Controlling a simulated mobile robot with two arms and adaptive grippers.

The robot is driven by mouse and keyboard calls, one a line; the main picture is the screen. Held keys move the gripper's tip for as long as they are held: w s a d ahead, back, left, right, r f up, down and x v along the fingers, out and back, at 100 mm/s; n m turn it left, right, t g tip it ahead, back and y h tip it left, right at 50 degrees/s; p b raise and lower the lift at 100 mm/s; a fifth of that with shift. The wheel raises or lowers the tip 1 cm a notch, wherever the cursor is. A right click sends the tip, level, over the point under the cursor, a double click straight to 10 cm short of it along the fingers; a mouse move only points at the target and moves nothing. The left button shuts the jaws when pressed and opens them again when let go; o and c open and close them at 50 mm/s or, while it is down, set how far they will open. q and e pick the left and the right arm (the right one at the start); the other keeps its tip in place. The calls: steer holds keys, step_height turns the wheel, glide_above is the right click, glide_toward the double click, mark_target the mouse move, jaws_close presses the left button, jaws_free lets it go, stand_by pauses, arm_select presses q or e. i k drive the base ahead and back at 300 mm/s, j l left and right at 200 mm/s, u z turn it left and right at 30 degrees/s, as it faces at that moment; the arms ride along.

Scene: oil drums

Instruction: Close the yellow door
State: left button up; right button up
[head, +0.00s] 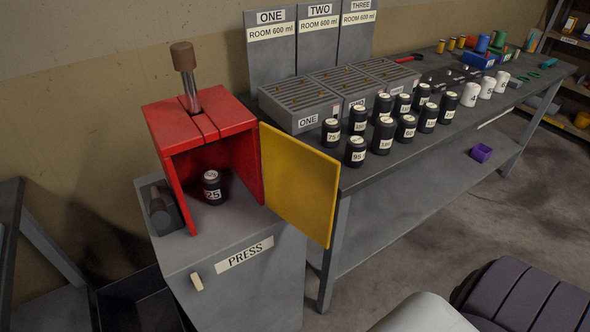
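The yellow door (299,183) stands wide open on the right side of the red press housing (240,128). It swings out toward the right and front, beside the workbench edge. The housing's front is open, and a black can labelled 25 (212,188) stands upright inside on the grey press cabinet (250,290). A lever with a brown knob (183,56) rises from the top of the housing. Neither of my grippers shows in the head view.
A grey workbench (390,185) to the right holds several black labelled cans (383,135), white cups (470,95) and grey slotted trays (300,105) marked ONE and TWO. A purple box (481,153) sits on its lower shelf. The floor in front (400,270) is partly clear.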

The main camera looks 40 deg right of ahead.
mark_target(301, 182)
steer(key=l+u, duration=0.3)
steer(key=l, duration=0.55)
steer(key=l+u, duration=0.3)
steer(key=l, duration=0.55)
steer(key=l+u, duration=0.3)
steer(key=l, duration=0.5)
steer(key=k+l, duration=0.1)
steer(key=k, duration=0.45)
